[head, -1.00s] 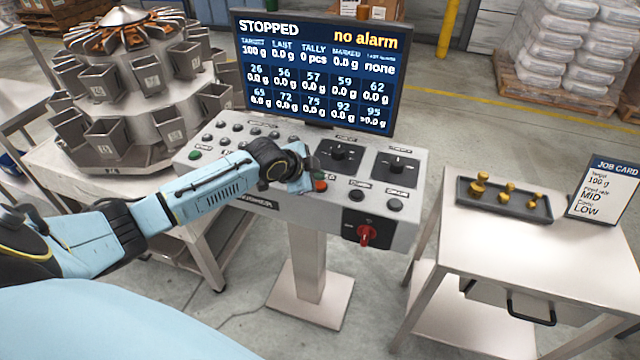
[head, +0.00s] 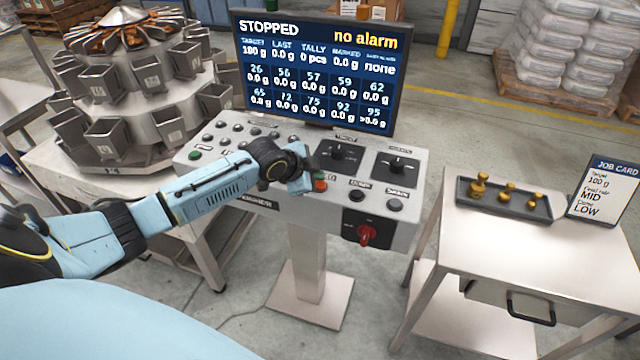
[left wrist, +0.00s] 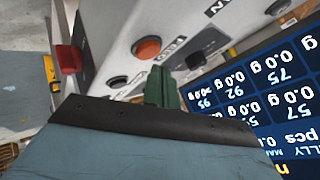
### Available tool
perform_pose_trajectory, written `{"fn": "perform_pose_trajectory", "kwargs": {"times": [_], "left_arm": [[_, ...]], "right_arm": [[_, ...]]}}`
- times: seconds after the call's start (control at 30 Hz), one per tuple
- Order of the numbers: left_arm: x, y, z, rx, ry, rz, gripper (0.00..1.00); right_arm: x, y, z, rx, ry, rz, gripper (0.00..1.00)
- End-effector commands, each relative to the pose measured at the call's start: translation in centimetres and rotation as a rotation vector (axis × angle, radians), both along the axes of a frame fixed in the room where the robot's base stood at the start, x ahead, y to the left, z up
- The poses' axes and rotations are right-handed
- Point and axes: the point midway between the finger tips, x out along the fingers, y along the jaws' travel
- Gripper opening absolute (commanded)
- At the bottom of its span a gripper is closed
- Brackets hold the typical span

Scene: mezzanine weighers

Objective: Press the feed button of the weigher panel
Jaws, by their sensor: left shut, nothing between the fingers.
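The weigher panel (head: 415,160) is a grey sloped console on a pedestal. Its orange button (head: 320,184) has a partly covered label beside it, which appears to read FEED in the left wrist view. There the button (left wrist: 147,47) shows unobstructed, with the green fingertips of my left gripper (left wrist: 162,84) just below and right of it in the picture. In the head view my left gripper (head: 304,184) is over the panel's front middle, right beside the orange button. Its fingers are shut and empty. I cannot tell whether they touch the panel. My right gripper is out of view.
The screen (head: 318,70) reads STOPPED and no alarm. Two knobs (head: 397,165), dark buttons (head: 357,195) and a red rotary switch (head: 367,234) lie right of the gripper. A side table (head: 500,240) bears a tray of brass weights and a job card.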

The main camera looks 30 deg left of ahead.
Motion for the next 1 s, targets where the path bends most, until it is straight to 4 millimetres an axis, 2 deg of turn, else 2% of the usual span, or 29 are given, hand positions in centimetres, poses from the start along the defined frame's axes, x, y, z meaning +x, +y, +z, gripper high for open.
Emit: {"fn": "perform_pose_trajectory", "kwargs": {"times": [1.0], "left_arm": [[0.0, -0.01, -0.94, 0.0, 0.0, 0.0, 0.0]], "right_arm": [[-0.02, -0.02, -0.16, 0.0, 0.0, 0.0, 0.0]]}}
